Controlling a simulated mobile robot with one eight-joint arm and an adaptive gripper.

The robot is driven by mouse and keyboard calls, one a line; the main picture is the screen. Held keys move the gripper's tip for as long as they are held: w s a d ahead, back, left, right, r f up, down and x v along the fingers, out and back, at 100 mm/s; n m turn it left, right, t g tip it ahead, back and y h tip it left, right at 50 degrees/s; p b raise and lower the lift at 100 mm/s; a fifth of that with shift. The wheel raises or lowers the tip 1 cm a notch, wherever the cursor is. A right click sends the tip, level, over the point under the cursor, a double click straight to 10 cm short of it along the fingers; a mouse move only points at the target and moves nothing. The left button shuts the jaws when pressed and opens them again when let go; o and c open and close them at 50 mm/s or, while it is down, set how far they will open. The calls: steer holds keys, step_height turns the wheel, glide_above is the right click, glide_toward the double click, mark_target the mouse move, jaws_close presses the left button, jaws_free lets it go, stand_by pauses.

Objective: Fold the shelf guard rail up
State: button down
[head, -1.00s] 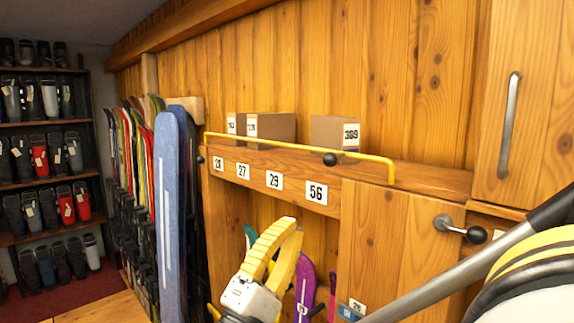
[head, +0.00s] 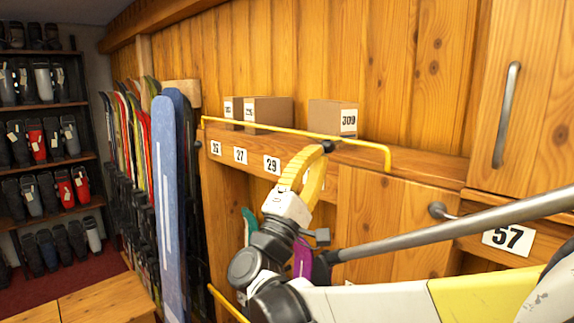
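The yellow guard rail (head: 258,131) runs along the front of the shelf, below the boxes in view, with its right end bent down at the shelf board. A black knob (head: 328,147) sits near the rail's middle, partly covered by my fingertips. My gripper (head: 322,153), with curved yellow fingers, reaches up from below so its tips overlap the knob. Whether the fingers touch or grasp it is unclear, and the gap between them is hard to see. The shelf's front board (head: 256,154) carries number labels, and my gripper hides part of it.
Several cardboard boxes (head: 332,117) stand on the shelf behind the rail. A cabinet door with a grey handle (head: 510,103) is at the right. Skis (head: 168,205) stand at the left, and a boot rack (head: 45,155) fills the far left. Purple and teal items are below the shelf.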

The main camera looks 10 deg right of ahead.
steer(key=shift+w+d+r+m+g+p, duration=0.15)
steer(key=shift+r+g+p, duration=0.2)
steer(key=shift+p, duration=0.3)
steer(key=shift+w+d+r+m+g+p, duration=0.15)
steer(key=shift+r+g+p, duration=0.1)
steer(key=shift+r+p, duration=0.3)
steer(key=shift+f, duration=0.25)
